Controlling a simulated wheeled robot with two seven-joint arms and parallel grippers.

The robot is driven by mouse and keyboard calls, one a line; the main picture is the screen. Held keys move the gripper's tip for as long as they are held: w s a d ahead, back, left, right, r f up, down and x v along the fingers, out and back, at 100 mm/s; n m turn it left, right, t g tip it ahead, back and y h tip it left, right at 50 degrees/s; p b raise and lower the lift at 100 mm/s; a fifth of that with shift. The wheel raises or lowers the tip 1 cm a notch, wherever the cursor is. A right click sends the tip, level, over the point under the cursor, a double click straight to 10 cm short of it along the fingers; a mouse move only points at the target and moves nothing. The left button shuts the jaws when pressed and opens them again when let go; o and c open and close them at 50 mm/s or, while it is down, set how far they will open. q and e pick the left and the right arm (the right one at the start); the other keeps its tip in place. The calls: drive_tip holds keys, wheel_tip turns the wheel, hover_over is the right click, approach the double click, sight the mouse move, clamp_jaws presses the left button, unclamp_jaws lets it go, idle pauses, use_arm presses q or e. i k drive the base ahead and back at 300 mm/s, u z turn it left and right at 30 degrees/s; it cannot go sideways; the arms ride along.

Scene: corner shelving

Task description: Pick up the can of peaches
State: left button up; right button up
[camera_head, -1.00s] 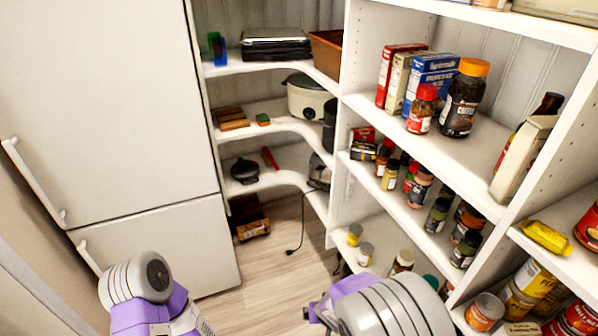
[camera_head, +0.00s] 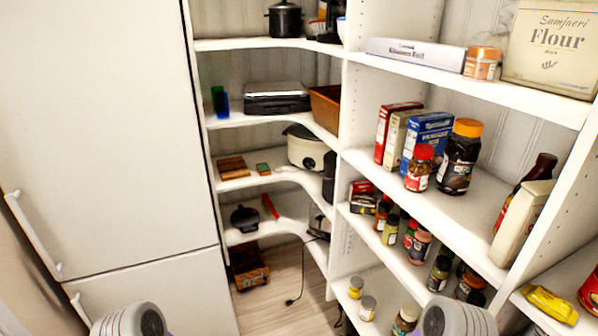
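I cannot pick out a can of peaches by its label in this view. A red can (camera_head: 590,292) is cut off by the right edge, on the right-hand shelf beside a yellow packet (camera_head: 550,303). Only rounded grey parts of my two arms show at the bottom edge, one at the left and one right of the middle. Neither of my grippers is in view.
White corner shelves (camera_head: 480,199) fill the middle and right, holding boxes, jars and a flour box (camera_head: 552,45). Several small jars stand on the lower shelves. A white fridge (camera_head: 100,130) stands at left. A dark cord lies on the wooden floor (camera_head: 290,268).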

sight(357, 283)
drive_tip(key=u, duration=1.35)
drive_tip(key=i, duration=0.7)
drive_tip(key=z, duration=1.9)
drive_tip(key=i, duration=0.5)
drive_tip(key=u, duration=0.05)
